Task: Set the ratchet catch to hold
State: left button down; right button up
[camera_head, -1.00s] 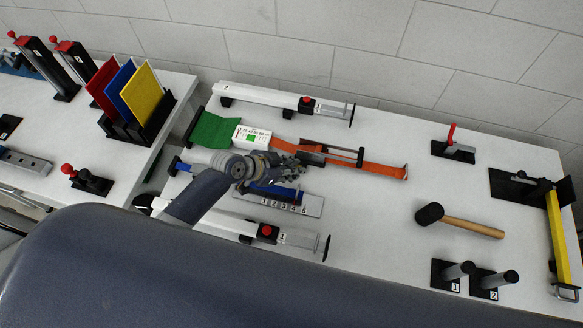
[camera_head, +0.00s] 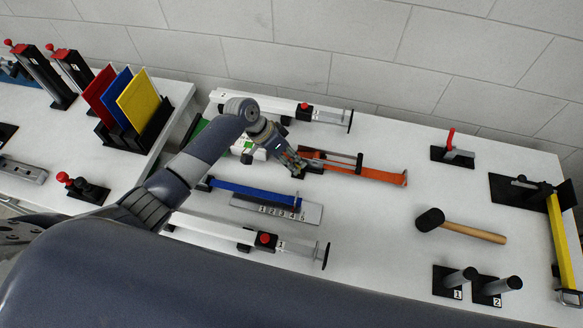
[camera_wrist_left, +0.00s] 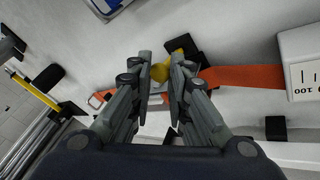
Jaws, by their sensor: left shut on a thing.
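The ratchet (camera_head: 335,157) is a black frame on an orange strap (camera_head: 382,174) lying on the white table. In the left wrist view the orange strap (camera_wrist_left: 245,77) runs beside a black ratchet body (camera_wrist_left: 186,46) with a yellow knob (camera_wrist_left: 160,72), which I take to be the catch. My left gripper (camera_head: 299,168) is at the left end of the ratchet. In the left wrist view its fingers (camera_wrist_left: 161,65) stand on either side of the yellow knob, shut on it. The fingers hide part of the ratchet. My right gripper is not in view.
A blue bar (camera_head: 255,193) lies over a numbered plate (camera_head: 305,213) in front. Two white cylinder units (camera_head: 265,103) lie behind and in front (camera_head: 215,228). The table's right middle is mostly clear.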

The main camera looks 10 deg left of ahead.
pick_arm(q)
jog(key=shift+w+n+g+b, duration=0.3)
jog(key=shift+w+g+b, duration=0.35)
jog(key=shift+g, duration=0.05)
jog(key=shift+w+g, duration=0.2)
jog(key=shift+g, duration=0.1)
jog(key=shift+r, duration=0.1)
jog(key=c, duration=1.5)
grip_release()
